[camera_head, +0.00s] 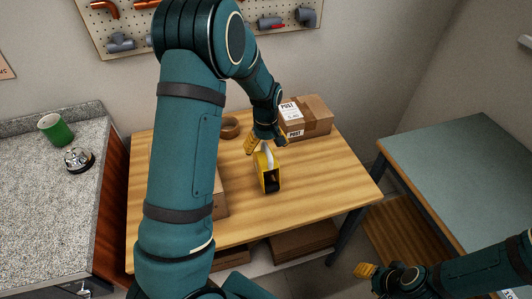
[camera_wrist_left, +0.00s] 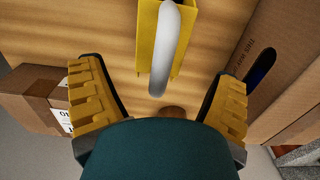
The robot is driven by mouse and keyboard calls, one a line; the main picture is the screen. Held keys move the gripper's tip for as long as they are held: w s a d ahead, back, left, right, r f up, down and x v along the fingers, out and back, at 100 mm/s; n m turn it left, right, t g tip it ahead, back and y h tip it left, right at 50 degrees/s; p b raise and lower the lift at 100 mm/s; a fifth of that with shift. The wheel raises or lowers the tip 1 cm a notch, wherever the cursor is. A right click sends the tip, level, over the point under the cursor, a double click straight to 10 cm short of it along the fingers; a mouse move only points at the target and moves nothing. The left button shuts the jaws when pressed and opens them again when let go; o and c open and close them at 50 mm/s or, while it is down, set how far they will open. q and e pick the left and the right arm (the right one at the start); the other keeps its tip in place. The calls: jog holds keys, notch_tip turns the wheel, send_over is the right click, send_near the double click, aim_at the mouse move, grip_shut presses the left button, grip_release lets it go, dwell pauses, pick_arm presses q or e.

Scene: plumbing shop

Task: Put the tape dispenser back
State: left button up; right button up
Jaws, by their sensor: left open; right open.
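The yellow tape dispenser (camera_head: 268,176) stands on the wooden table, just below my left gripper in the head view. It also shows in the left wrist view (camera_wrist_left: 185,55), where its pale rounded handle points between the fingers. My left gripper (camera_head: 265,142) is open over the dispenser, with its yellow fingers apart on either side; they do not visibly grip it. My right gripper (camera_head: 372,272) is at the lower right, away from the table top and holding nothing visible.
A parcel box (camera_head: 308,120) stands at the table's back right. A brown tape roll (camera_head: 231,128) lies behind my arm. An open cardboard box (camera_head: 221,196) is partly hidden by my left arm. A green cup (camera_head: 55,130) and bell (camera_head: 78,160) stand on the left counter. The table's right front is clear.

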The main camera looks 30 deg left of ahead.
pick_arm(q)
notch_tip(320, 180, up, 7)
jog(key=shift+r+p, duration=0.1)
jog(key=shift+p, duration=0.25)
jog(key=shift+s, duration=0.15)
dwell(0.3)
